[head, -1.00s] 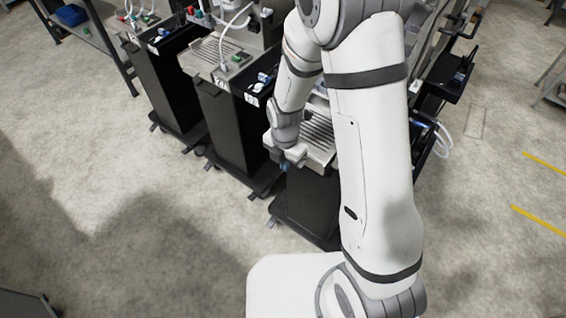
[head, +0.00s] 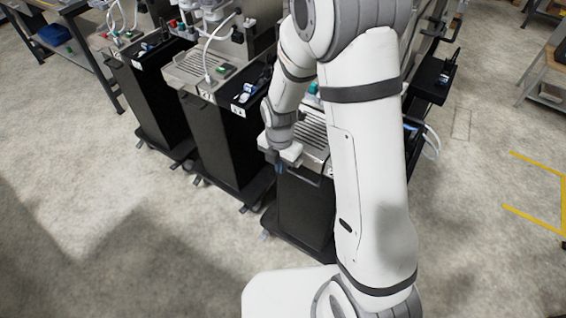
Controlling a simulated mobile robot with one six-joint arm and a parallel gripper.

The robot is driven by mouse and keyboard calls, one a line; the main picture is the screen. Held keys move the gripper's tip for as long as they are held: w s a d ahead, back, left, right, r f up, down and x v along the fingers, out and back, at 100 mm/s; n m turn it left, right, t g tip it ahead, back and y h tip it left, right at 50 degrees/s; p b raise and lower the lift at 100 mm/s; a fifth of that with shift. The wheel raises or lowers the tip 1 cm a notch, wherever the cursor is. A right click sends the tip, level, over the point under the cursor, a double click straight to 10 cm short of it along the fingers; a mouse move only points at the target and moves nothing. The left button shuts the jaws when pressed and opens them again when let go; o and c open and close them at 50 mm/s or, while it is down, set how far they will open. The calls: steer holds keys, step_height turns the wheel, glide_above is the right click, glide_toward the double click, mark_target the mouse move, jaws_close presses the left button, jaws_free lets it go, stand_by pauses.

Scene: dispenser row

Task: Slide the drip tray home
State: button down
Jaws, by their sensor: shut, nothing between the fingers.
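The drip tray (head: 312,138) is a ridged metal tray on top of the right-hand black dispenser cart (head: 303,214). My arm hides its right part. A thin bar handle (head: 305,178) shows at the front of this unit. My gripper (head: 279,166) is shut and empty at the front left corner of the tray, close to the handle. I cannot tell whether its fingertips touch the tray or the handle. How far the tray sits in its unit is hard to see from here.
A middle dispenser cart (head: 215,140) and a left one (head: 150,100) stand in a row beside it, with trays and hoses on top. A bench (head: 75,40) is at the back left. The floor (head: 100,220) in front is clear.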

step_height(320, 180, up, 10)
steer(key=s+a+b, duration=0.1)
steer(key=s+a, duration=0.1)
steer(key=s+d+r+m+t, duration=0.1)
steer(key=s+d+r+m, duration=0.5)
steer(key=m, duration=0.8)
steer(key=s+d+r+m+t, duration=0.2)
steer(key=s+d+r+m, duration=0.4)
steer(key=m, duration=0.8)
steer(key=shift+s+d+r, duration=0.25)
steer(key=shift+s+d, duration=0.25)
steer(key=shift+s, duration=0.85)
